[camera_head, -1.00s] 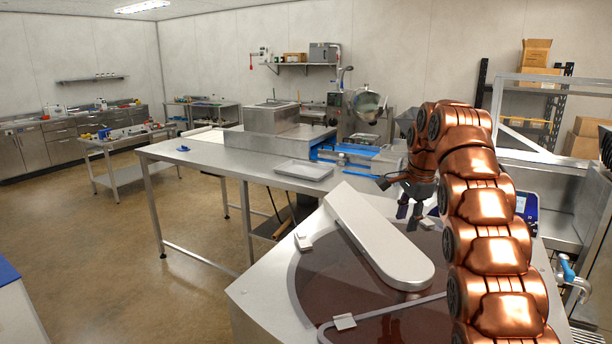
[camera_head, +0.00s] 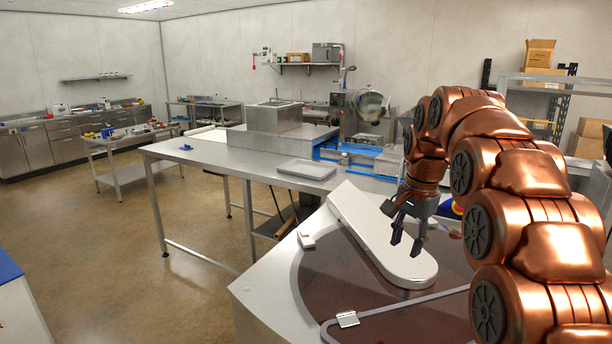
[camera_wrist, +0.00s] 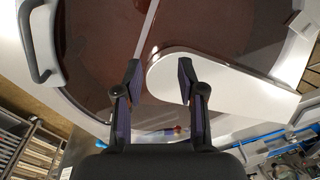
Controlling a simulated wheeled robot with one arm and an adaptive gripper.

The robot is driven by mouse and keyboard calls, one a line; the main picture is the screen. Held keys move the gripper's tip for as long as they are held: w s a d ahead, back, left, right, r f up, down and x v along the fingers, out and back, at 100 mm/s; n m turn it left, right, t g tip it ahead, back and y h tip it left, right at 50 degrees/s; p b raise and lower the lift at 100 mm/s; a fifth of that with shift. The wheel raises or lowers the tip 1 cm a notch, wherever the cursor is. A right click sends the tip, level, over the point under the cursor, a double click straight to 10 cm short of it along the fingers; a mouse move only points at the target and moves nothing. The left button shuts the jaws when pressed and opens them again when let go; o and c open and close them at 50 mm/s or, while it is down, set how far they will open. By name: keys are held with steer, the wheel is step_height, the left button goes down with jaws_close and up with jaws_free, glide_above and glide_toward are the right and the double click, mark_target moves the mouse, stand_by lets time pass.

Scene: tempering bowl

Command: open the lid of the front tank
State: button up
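The front tank (camera_head: 262,287) is a steel housing with a round bowl of dark brown contents, under what looks like a flat, see-through lid (camera_head: 345,278). A pale straight edge (camera_head: 400,308) crosses it; it also shows in the wrist view (camera_wrist: 148,35). A dark curved handle (camera_wrist: 37,72) stands at the left of the wrist view; my arm seems to hide it in the head view. A white round-ended cover (camera_head: 365,228) reaches over the bowl. My gripper (camera_head: 407,243) is open and empty above the cover's rounded end, its fingers (camera_wrist: 159,72) apart and clear of the handle.
A steel table (camera_head: 215,163) with a shallow tray (camera_head: 307,169) stands behind the tank. A blue-edged conveyor (camera_head: 350,156) and a tilted round bowl machine (camera_head: 369,105) are farther back. The floor at left (camera_head: 130,250) is open.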

steer(key=s+a+f+n, duration=0.1)
steer(key=s+f+n, duration=0.1)
steer(key=s, duration=0.6)
steer(key=s+a+f+n+g, duration=0.1)
steer(key=s+f+n, duration=0.1)
steer(key=s, duration=0.6)
steer(key=shift+s+f+b, duration=0.25)
steer(key=shift+f+b, duration=0.1)
steer(key=shift+f, duration=0.1)
steer(key=s+f+n, duration=0.2)
steer(key=s+f, duration=0.1)
steer(key=s, duration=0.4)
steer(key=s+a+f+n+g, duration=0.1)
steer(key=s+f+n, duration=0.1)
steer(key=s+f, duration=0.2)
steer(key=s+f+n, duration=0.1)
steer(key=s+f, duration=0.3)
steer(key=s, duration=0.7)
steer(key=shift+s+a+f+n+g+h+b, duration=0.1)
steer(key=shift+a+f+n+g+h+b, duration=0.1)
steer(key=shift+n+g+h+b, duration=0.15)
steer(key=shift+s+d+f, duration=0.1)
steer(key=shift+s+f, duration=0.05)
steer(key=shift+s, duration=0.05)
steer(key=shift+c, duration=1)
steer(key=c, duration=0.5)
steer(key=shift+d, duration=0.15)
jaws_close()
